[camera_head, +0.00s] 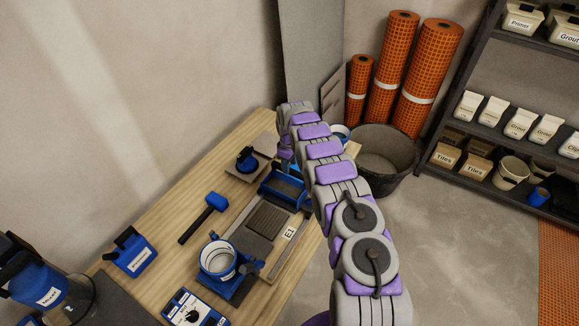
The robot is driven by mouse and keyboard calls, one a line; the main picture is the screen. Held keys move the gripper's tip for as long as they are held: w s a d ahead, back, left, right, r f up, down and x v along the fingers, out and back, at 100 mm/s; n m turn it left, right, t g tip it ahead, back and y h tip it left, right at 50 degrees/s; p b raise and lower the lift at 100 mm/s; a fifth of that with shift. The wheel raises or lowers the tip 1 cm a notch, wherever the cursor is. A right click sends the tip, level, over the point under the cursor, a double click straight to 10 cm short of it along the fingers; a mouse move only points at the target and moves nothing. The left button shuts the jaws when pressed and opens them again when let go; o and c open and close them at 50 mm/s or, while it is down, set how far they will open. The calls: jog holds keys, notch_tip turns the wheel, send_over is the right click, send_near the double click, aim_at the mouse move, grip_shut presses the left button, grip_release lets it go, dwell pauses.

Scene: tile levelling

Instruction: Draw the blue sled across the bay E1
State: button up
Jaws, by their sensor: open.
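The bay E1 (289,234) is a light-framed bed on the wooden bench, marked with an "E1" label. A dark ribbed patch (266,220) lies in its middle. The blue sled (279,200), an open box with grey inside, sits across the far end of the bay. My arm reaches over the right side of the bench. My gripper (286,158) is at the far end of the arm, just behind and above the sled. It is open, apart from the sled as far as I can see, and mostly hidden by my own wrist.
A dark tub (384,160) and orange rolls (428,75) stand behind; shelves at right.

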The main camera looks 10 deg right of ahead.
notch_tip(320, 180, up, 15)
jog(key=p, duration=0.2)
jog(key=shift+r, duration=0.15)
dwell(0.3)
jog(key=s+r+m+g, duration=0.1)
jog(key=s+r+m, duration=0.5)
jog(key=s+r, duration=1.6)
jog(key=s+a+f+m, duration=0.1)
jog(key=s+a, duration=0.1)
jog(key=s, duration=1.5)
jog(key=s+a+f+m, duration=0.2)
jog(key=s+a, duration=0.1)
jog(key=s, duration=1.5)
jog(key=shift+g, duration=0.4)
